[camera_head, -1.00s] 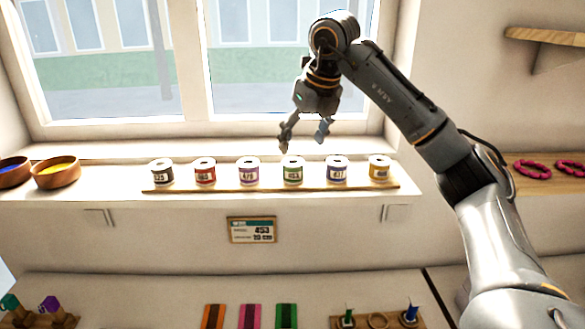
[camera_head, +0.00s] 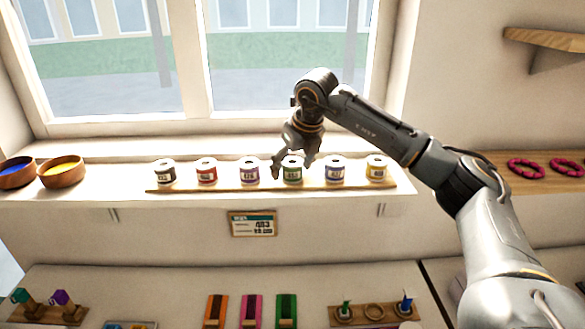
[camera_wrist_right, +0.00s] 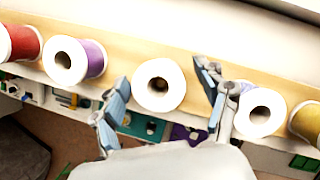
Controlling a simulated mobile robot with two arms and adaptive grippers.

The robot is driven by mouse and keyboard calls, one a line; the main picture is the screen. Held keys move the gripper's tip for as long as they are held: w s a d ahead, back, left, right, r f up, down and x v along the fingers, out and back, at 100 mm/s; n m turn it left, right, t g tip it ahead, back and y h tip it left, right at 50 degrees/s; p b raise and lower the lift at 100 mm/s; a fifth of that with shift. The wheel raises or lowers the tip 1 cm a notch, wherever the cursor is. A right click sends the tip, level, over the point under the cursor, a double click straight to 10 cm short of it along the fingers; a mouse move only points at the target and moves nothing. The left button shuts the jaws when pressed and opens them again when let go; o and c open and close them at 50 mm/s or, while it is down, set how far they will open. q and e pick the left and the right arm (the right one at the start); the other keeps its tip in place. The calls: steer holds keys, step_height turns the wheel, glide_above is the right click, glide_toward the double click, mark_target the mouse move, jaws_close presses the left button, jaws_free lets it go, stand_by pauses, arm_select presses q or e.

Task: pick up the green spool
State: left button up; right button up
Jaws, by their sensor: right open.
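The green spool (camera_head: 292,174) stands upright on a wooden strip on the windowsill, between the purple spool (camera_head: 249,173) and the blue spool (camera_head: 335,173). My right gripper (camera_head: 292,168) is open, with its fingers down on either side of the green spool. In the right wrist view the green spool (camera_wrist_right: 159,86) shows mostly its white top flange and centre hole, between the two open fingers (camera_wrist_right: 162,82). No grip on it shows. My left gripper is not in view.
The wooden strip (camera_head: 220,189) also carries a dark spool (camera_head: 164,173), a red spool (camera_head: 206,172) and a yellow spool (camera_head: 376,169). Neighbouring spools stand close to the fingers. Bowls of beads (camera_head: 62,172) sit at the left. A price sign (camera_head: 252,224) hangs below the sill.

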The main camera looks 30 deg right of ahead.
steer(key=c, duration=1.3)
steer(key=shift+o, duration=0.2)
